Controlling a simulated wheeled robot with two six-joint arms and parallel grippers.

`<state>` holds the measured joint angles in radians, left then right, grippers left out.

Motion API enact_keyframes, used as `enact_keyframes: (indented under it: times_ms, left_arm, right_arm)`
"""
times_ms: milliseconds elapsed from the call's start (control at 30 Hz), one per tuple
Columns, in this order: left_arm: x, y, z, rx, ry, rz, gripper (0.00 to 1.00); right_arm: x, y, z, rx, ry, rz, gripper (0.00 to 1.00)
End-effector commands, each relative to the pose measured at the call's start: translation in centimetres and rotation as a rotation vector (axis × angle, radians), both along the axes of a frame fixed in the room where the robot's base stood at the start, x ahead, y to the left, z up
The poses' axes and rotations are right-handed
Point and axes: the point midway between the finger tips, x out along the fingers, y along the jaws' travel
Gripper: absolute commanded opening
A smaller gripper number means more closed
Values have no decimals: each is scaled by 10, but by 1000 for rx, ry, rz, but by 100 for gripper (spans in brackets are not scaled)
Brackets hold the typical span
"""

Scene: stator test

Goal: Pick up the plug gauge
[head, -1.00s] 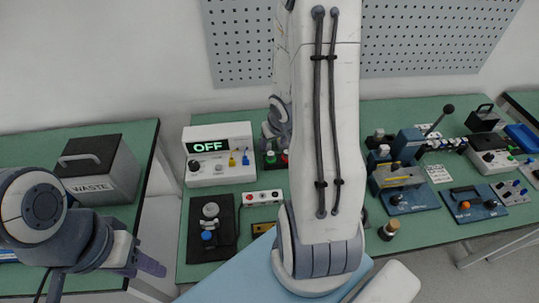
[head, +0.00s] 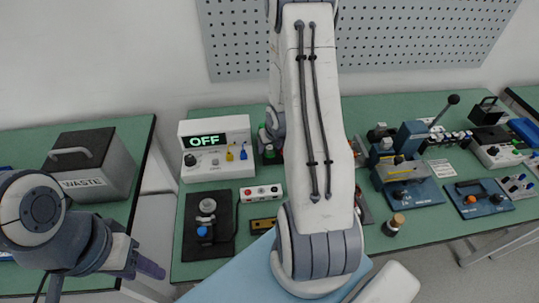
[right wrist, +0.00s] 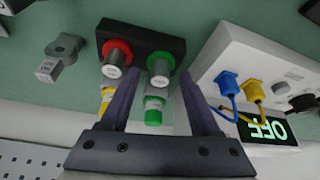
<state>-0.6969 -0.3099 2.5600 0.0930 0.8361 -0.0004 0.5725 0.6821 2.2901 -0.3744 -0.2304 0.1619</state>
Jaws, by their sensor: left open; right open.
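A black block (right wrist: 172,36) holds two gauge-like plugs with silver labelled grips. One has a red collar (right wrist: 116,50). The other, with a green collar (right wrist: 160,60) and a green lower end, looks like a plug gauge; I cannot tell for sure which one is meant. My right gripper (right wrist: 158,80) is open, its two fingers on either side of the green plug; contact is not clear. In the head view my right arm hides most of this spot. My left gripper (head: 150,268) is open and empty at the lower left, away from the block.
A white meter box (head: 216,147) reading OFF, with blue and yellow plugs, stands beside the block. A grey labelled part (right wrist: 62,57) lies on the other side. A waste bin (head: 95,165) is at the left. Presses and a brass-topped part (head: 395,223) are to the right.

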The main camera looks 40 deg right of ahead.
Motion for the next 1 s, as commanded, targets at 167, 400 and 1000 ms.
enact_keyframes:
  times_ms: [167,400,1000]
  left_arm:
    - [0,0,0,0,0,0,50]
    - [0,0,0,0,0,0,50]
    - [0,0,26,0,0,0,50]
  right_arm:
    - [0,0,1,0,0,0,36]
    - [0,0,1,0,-1,0,0]
    - [-3,-4,52,-2,-2,-3,0]
